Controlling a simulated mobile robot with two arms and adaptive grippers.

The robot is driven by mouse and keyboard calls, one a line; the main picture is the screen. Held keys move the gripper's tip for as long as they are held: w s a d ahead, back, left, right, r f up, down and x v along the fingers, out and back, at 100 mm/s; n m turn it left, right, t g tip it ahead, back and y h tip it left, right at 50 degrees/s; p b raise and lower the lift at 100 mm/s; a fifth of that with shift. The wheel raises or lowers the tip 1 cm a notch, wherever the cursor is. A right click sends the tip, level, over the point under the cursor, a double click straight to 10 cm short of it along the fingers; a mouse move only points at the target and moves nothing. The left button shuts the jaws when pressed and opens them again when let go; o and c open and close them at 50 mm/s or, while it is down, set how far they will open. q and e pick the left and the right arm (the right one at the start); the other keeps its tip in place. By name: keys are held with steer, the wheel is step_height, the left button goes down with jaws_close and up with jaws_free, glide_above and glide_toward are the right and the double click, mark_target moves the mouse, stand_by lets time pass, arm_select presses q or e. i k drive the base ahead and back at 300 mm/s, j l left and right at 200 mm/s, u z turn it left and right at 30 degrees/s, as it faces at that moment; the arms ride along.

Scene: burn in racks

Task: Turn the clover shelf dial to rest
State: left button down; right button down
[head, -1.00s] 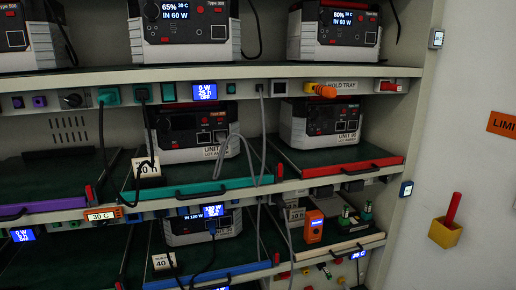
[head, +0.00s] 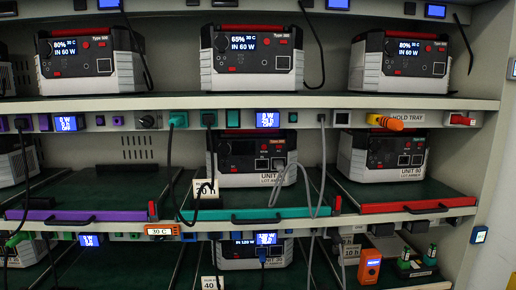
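A dark round knob (head: 148,122) sits on the front strip of the shelf below the top row in the head view. It is small, and I cannot read its position. I cannot make out a clover mark on any shelf strip, so I cannot tell which control is the clover shelf dial. An orange handle-like part (head: 386,122) sticks out of the same strip at the right, beside a label reading HOLD TRAY (head: 405,117). Neither of my grippers is in view.
Power units (head: 252,60) stand on the top shelf and trays below. Purple (head: 85,216), teal (head: 258,213) and red (head: 412,206) tray fronts cross the middle. Cables hang down in front. An orange device (head: 369,266) and green-topped items (head: 404,258) stand on the lower right tray.

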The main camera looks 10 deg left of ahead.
mark_target(147, 121)
steer(key=u, duration=1.5)
steer(key=z, duration=0.55)
steer(key=i+j+z, duration=0.15)
steer(key=j+z, duration=0.15)
steer(key=z, duration=0.15)
steer(key=j+z, duration=0.4)
steer(key=i+j+z, duration=0.1)
steer(key=j+z, duration=0.15)
steer(key=z, duration=0.2)
steer(key=j+z, duration=0.45)
steer(key=l, duration=0.1)
